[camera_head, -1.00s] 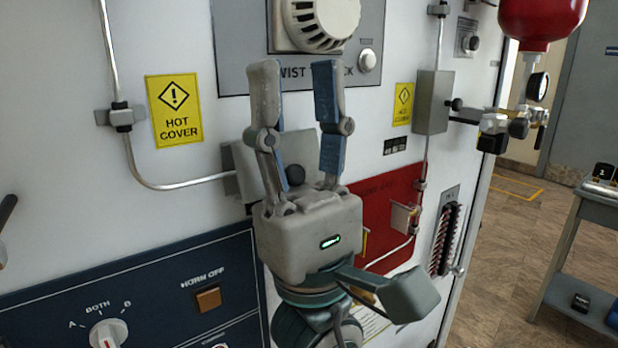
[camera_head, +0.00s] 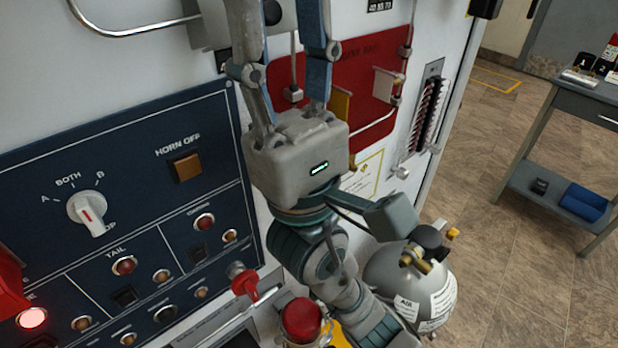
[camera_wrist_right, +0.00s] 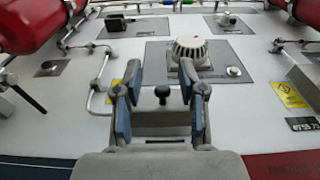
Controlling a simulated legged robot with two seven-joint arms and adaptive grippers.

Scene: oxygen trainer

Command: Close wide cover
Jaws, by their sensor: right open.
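A grey box-like part with a flat face (camera_head: 208,28), possibly the wide cover, is on the white wall panel behind my right gripper. It bears a black knob (camera_head: 271,12). In the right wrist view the grey part (camera_wrist_right: 160,118) and its knob (camera_wrist_right: 162,93) show between the fingers. My right gripper (camera_wrist_right: 161,72) is open and empty, its fingers apart on either side of the knob; I cannot tell whether they touch anything. In the head view the right gripper (camera_head: 279,15) has its fingertips cut off by the top edge. My left gripper is not in view.
A dark blue control panel (camera_head: 130,160) with a selector knob (camera_head: 88,212) and several buttons is at left. A red plate (camera_head: 352,75) is right of the gripper. A grey air cylinder (camera_head: 400,275) stands at lower right. A side table (camera_head: 580,110) is farther right; floor between is clear.

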